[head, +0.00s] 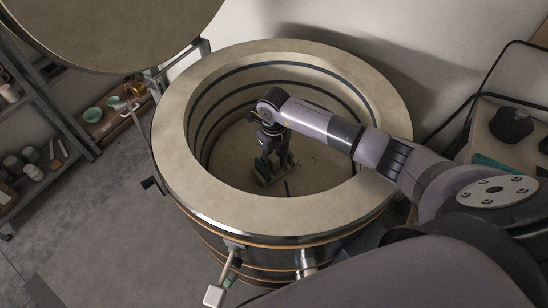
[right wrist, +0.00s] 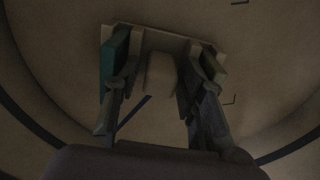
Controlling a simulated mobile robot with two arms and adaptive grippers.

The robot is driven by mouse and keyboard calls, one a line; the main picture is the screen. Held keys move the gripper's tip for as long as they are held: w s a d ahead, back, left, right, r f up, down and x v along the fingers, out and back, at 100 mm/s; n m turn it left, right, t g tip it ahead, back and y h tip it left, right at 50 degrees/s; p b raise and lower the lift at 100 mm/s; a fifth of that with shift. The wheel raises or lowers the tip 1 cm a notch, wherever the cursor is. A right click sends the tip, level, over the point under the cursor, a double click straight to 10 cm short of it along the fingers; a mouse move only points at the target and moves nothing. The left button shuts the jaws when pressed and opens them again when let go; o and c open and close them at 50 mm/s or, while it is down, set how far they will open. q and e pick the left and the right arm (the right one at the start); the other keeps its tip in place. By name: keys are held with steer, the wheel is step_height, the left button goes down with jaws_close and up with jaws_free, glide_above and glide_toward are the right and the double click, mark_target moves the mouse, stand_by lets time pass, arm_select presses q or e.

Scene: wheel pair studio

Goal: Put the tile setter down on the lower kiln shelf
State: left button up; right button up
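The tile setter (right wrist: 150,37) is a pale beige rack with upright sides and a block-like middle part. A dark green tile (right wrist: 113,60) stands at its left side in the right wrist view. In the head view the setter (head: 265,182) is down inside the round kiln, low over or on the lower shelf (head: 318,172); contact underneath is hidden. My right gripper (right wrist: 160,95) reaches down into the kiln over the setter. Its fingers stand apart on either side of the middle block, with a narrow gap showing. My left gripper is out of view.
The kiln's broad pale rim (head: 185,190) surrounds my right arm, which crosses it from the right. The raised lid (head: 110,25) is at upper left. Dark lines and corner marks show on the shelf. Shelving with pots (head: 32,170) stands at left.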

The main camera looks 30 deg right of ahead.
mark_target(274, 158)
steer(key=shift+o, duration=0.2)
steer(key=shift+r, duration=0.15)
steer(key=shift+r+p, duration=0.3)
steer(key=shift+p, duration=0.05)
step_height(274, 158, up, 12)
steer(key=p, duration=0.8)
steer(key=shift+f+p, duration=0.25)
steer(key=shift+p, duration=0.15)
